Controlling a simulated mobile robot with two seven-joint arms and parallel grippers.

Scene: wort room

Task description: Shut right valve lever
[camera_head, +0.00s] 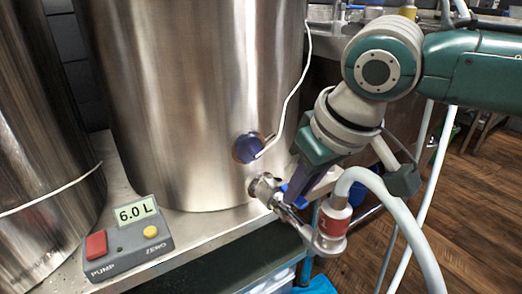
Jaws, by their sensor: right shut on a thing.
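The right valve (264,187) is a metal fitting low on the front of the large steel kettle (190,95). Its blue lever (284,188) shows only in part behind my gripper, so its exact angle is hard to tell. My right gripper (294,196) comes down from the upper right and is shut on the lever, its dark fingers covering most of it. A metal outlet pipe runs from the valve to a red-banded hose coupling (334,218). My left gripper is out of view.
A white hose (405,215) curves down from the coupling, close beside my right wrist. A blue round probe fitting (248,148) with a white cable sits above the valve. A pump box (128,238) reading 6.0 L stands at front left. Another steel vessel (40,150) is at far left.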

